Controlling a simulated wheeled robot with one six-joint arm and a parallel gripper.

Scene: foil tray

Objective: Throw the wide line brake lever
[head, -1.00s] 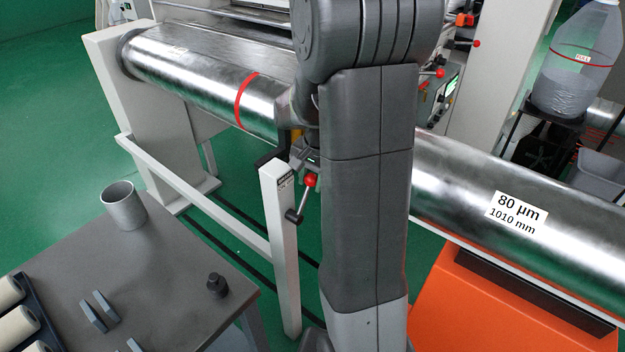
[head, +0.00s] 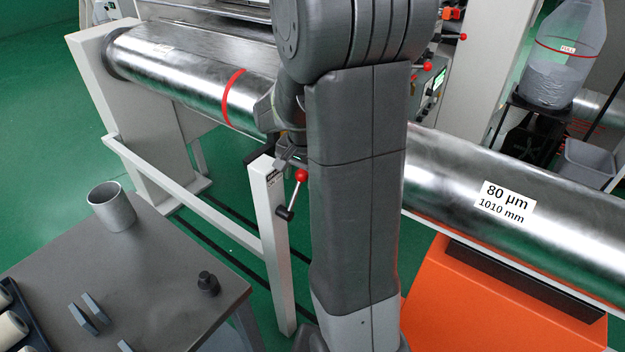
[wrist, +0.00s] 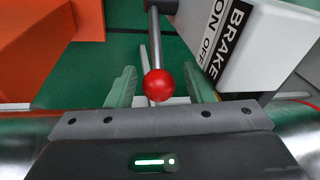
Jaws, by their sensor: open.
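The brake lever is a metal rod with a red ball knob (head: 301,175) and a black pivot end, on a white post (head: 272,235) in the head view. The knob stands above the pivot, tilted slightly right. In the wrist view the red knob (wrist: 159,85) appears between the two greenish fingers of my gripper (wrist: 160,87), which is open. Clear gaps show on both sides of the knob. The rod runs up the picture from it. A white box with a "BRAKE ON OFF" label (wrist: 225,38) is at upper right. In the head view my arm hides most of the gripper.
A large shiny roller (head: 480,185) runs behind my arm and the post. An orange housing (head: 500,300) stands at lower right. A grey table (head: 150,260) with a metal cup (head: 112,207) is at lower left. Green floor is open at far left.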

